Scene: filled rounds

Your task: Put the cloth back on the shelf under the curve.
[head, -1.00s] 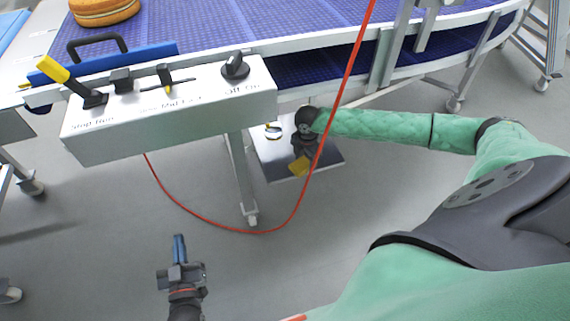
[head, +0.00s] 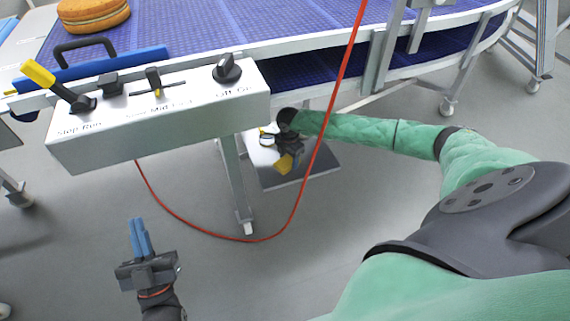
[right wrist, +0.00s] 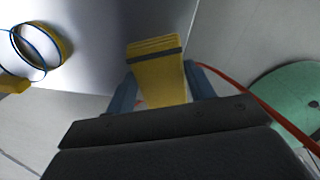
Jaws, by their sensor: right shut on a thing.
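The yellow folded cloth (head: 284,164) with a dark band is in my right gripper (head: 290,152). In the right wrist view the cloth (right wrist: 158,75) stands between the two blue fingers of my right gripper (right wrist: 161,90), which are shut on it. The shelf (head: 315,166) is a flat grey metal plate low under the curved conveyor. The cloth is over the shelf in the head view; I cannot tell whether they touch. The shelf (right wrist: 95,40) also fills the upper left of the right wrist view. My left gripper (head: 139,222) is empty, its blue fingers close together.
A round thing with a blue and yellow rim (right wrist: 40,48) is on the shelf. A red cable (head: 302,200) hangs in front of the shelf. A control box (head: 160,115) and a conveyor leg (head: 236,185) stand left of it. The floor in front is clear.

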